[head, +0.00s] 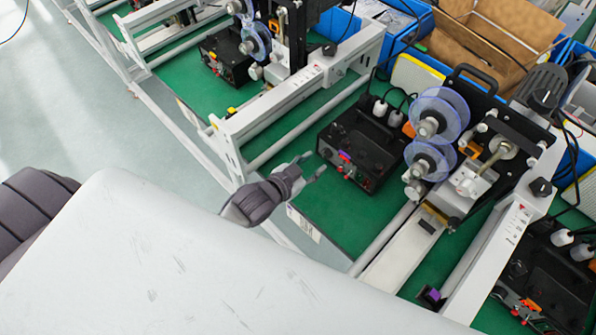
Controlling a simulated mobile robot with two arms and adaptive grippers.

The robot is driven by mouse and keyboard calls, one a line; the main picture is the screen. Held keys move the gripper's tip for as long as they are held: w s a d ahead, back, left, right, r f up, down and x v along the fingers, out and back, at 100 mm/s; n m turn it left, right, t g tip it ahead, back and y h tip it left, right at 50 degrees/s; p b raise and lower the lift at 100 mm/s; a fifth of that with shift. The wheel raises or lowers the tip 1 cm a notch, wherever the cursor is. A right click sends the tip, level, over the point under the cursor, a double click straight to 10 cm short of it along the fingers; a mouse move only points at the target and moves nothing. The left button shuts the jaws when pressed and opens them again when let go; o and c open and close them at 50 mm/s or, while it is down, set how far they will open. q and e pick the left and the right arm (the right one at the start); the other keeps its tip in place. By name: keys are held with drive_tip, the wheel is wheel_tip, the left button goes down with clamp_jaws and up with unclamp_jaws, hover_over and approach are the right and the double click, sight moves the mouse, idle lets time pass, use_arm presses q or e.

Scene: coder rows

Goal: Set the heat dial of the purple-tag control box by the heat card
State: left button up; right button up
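The purple-tag control box (362,148) is a black box on the green bench mat, right of the picture's middle. A small purple tag (345,156) shows on its front, among small knobs and red parts. I cannot tell which knob is the heat dial or how it is set. A white card with fine print (304,223) is on the bench's front edge; its text is too small to read, and I cannot tell if it is the heat card. My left gripper (316,163) is open and empty, just left of the box front, apart from it. My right gripper is not in view.
A coder machine with clear blue-rimmed reels (438,116) stands right of the box. A purple block (433,296) sits near its front end. Another black control box (548,272) is at the lower right. White rails (300,92) bound the left. Blue bins stand behind.

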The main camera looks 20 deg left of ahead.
use_arm(q)
drive_tip(key=v, duration=0.7)
drive_tip(key=shift+s, duration=0.25)
